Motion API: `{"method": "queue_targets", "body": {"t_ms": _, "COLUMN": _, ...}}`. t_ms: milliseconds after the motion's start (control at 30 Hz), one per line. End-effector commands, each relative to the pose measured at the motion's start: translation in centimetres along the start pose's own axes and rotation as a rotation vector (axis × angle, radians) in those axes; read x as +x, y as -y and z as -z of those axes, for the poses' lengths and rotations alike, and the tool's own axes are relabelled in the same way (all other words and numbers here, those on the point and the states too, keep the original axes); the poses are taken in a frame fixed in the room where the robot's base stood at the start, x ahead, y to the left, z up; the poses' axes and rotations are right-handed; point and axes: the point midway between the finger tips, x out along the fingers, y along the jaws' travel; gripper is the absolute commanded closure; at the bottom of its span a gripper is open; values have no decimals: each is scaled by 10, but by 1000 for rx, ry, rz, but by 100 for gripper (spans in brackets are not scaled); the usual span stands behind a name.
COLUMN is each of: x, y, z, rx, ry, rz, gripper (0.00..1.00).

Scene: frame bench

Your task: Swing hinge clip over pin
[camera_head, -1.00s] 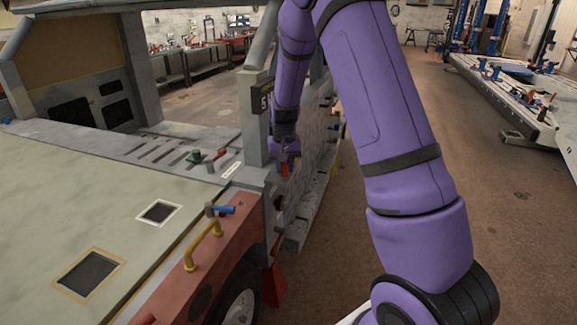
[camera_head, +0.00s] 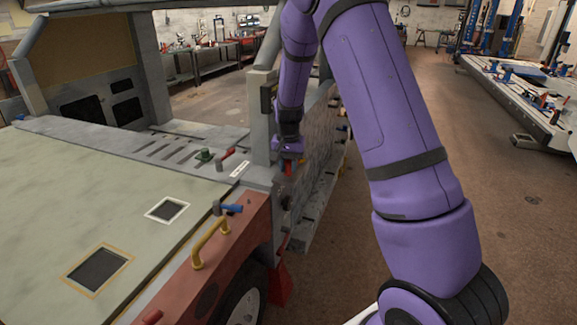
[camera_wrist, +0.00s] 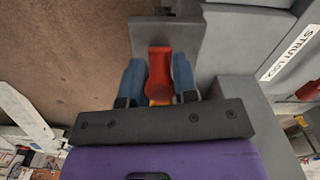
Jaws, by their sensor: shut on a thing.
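My gripper (camera_wrist: 158,80) has two blue fingers and is shut on a red hinge clip (camera_wrist: 159,64), which sits between them in the wrist view. A bit of yellow shows at the clip's base. The clip's far end lies against or just over a grey block (camera_wrist: 192,34); I cannot tell if they touch. In the head view my gripper (camera_head: 289,160) is beside the grey post of the vehicle frame, and the red clip (camera_head: 287,168) shows as a small patch under it. I cannot make out the pin in either view.
The vehicle's grey post (camera_head: 260,125) and side panel (camera_head: 318,160) stand close around my gripper. A blue-handled clamp (camera_head: 228,208) and a yellow handle (camera_head: 210,243) stick up from the red fender. Brown floor (camera_head: 420,285) is open to the right.

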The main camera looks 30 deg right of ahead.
Motion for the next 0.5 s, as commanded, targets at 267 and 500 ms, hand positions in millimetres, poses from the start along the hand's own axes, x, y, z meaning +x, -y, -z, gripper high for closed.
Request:
{"method": "queue_targets", "body": {"t_ms": 267, "x": -1, "y": 0, "z": 0, "rx": -1, "ry": -2, "rz": 1, "gripper": 47}}
{"method": "queue_targets", "body": {"t_ms": 500, "x": -2, "y": 0, "z": 0, "rx": -1, "ry": -1, "rz": 1, "gripper": 47}}
